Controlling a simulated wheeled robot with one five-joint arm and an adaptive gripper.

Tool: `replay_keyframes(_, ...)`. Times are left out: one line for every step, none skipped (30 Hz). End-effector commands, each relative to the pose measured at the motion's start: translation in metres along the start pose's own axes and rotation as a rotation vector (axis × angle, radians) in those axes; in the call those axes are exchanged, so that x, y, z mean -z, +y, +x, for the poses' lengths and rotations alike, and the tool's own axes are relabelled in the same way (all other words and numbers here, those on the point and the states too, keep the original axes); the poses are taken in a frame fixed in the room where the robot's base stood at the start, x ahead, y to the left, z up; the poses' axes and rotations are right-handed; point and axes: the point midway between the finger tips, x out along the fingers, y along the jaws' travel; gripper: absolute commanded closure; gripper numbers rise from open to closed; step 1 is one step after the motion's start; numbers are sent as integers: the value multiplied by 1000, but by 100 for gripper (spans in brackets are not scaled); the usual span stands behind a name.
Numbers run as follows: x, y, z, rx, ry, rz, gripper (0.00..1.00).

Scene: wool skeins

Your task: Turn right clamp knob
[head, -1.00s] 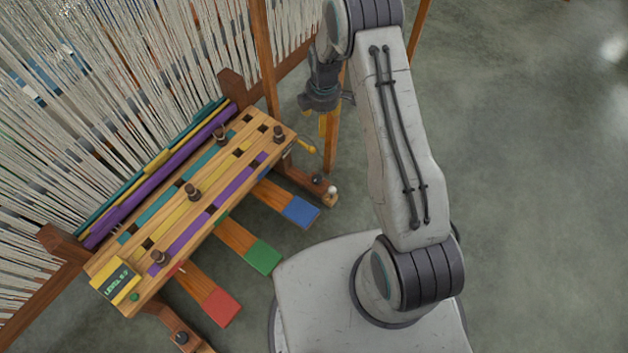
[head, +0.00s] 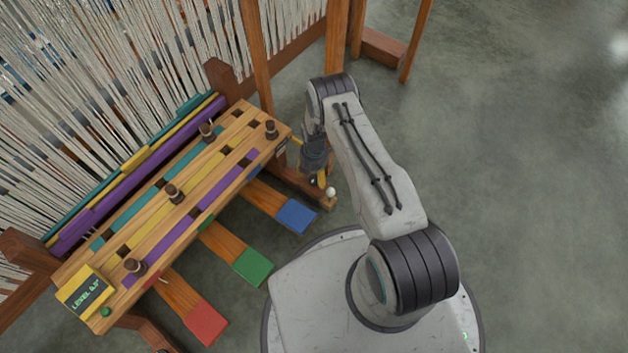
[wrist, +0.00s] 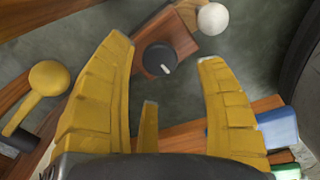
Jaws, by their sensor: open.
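The right clamp knob is black with a white pointer mark. In the wrist view the knob (wrist: 160,59) sits on a wooden foot (wrist: 184,34), between my yellow fingers and beyond their tips. My gripper (wrist: 166,50) is open and empty, with a finger on each side of the picture. In the head view my gripper (head: 319,178) hangs low at the right end of the loom bench, over the foot, and mostly covers the knob. I cannot tell whether the fingers touch it.
A white ball (wrist: 213,18) stands beside the knob. A yellow ball-ended lever (wrist: 48,80) is close to the left finger. The pegged wooden bench (head: 190,190) lies left of my arm, with blue (head: 297,217), green (head: 253,267) and red (head: 206,322) pedals. Floor at the right is free.

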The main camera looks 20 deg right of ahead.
Motion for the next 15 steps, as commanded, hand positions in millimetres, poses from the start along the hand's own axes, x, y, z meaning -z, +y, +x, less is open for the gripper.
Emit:
replay_keyframes(0,0,11,1,0,0,35)
replay_keyframes(0,0,14,1,0,1,35)
replay_keyframes(0,0,19,1,0,1,35)
replay_keyframes(0,0,22,1,0,1,35)
replay_keyframes(0,0,25,0,0,1,35)
replay_keyframes(0,0,28,1,0,1,35)
replay_keyframes(0,0,31,1,0,1,35)
replay_keyframes(0,0,33,1,0,1,35)
replay_keyframes(0,0,35,1,0,1,35)
replay_keyframes(0,0,37,1,0,1,35)
replay_keyframes(0,0,38,0,0,1,35)
replay_keyframes(0,0,39,0,0,1,35)
replay_keyframes(0,0,40,0,0,1,35)
replay_keyframes(0,0,40,0,0,1,35)
replay_keyframes(0,0,41,0,0,1,35)
